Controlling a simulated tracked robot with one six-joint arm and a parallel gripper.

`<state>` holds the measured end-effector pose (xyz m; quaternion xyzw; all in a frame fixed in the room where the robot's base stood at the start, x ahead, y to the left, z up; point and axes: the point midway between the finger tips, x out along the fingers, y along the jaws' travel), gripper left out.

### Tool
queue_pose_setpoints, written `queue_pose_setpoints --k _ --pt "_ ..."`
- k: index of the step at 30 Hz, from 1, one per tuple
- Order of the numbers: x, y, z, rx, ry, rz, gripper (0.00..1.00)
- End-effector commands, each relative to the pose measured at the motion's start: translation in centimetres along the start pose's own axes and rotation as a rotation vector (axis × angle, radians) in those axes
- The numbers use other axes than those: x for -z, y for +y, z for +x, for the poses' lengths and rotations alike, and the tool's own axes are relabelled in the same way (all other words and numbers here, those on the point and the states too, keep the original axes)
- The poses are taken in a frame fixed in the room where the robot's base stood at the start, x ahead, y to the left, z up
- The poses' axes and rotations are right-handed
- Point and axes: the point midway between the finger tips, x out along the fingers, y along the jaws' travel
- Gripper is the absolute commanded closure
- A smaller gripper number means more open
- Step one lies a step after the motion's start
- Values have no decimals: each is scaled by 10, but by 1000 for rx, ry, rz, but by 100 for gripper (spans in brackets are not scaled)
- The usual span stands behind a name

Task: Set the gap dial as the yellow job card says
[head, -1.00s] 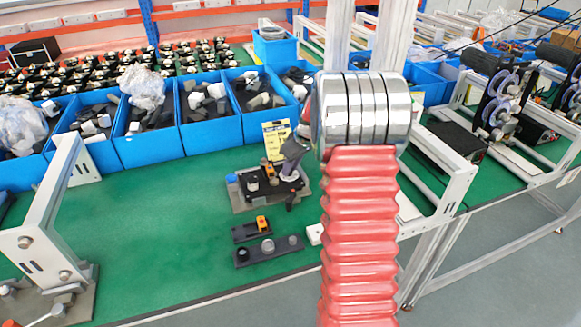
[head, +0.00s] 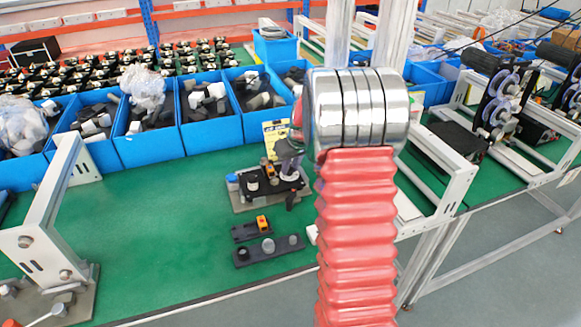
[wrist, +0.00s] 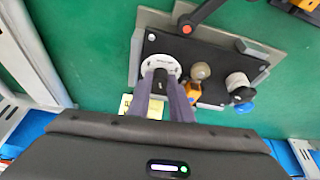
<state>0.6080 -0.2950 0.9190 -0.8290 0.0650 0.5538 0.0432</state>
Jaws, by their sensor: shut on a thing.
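The yellow job card (head: 276,133) stands behind the dark fixture, partly hidden by my gripper; its print is too small to read. A corner of it shows in the wrist view (wrist: 126,103). The gap dial (wrist: 163,64) is a round white disc with a black knob (wrist: 160,80) on the fixture's dark plate. My gripper (wrist: 162,88) is over the dial, its two dark fingers shut on the knob from either side. In the head view my gripper (head: 290,165) stands above the white dial. The dial's marks and setting cannot be read.
The fixture's grey base (head: 243,204) lies on the green mat. Two dark control strips (head: 269,250) lie in front. Blue bins (head: 152,148) line the back.

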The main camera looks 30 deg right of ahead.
Motion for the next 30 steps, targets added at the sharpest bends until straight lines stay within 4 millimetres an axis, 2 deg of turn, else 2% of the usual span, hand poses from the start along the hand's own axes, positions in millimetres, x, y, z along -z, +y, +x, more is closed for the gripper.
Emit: queue_pose_setpoints --k 15,30 --pt "0 -3 0 -105 -1 251 100" --pt "0 -3 0 -138 -3 334 100"
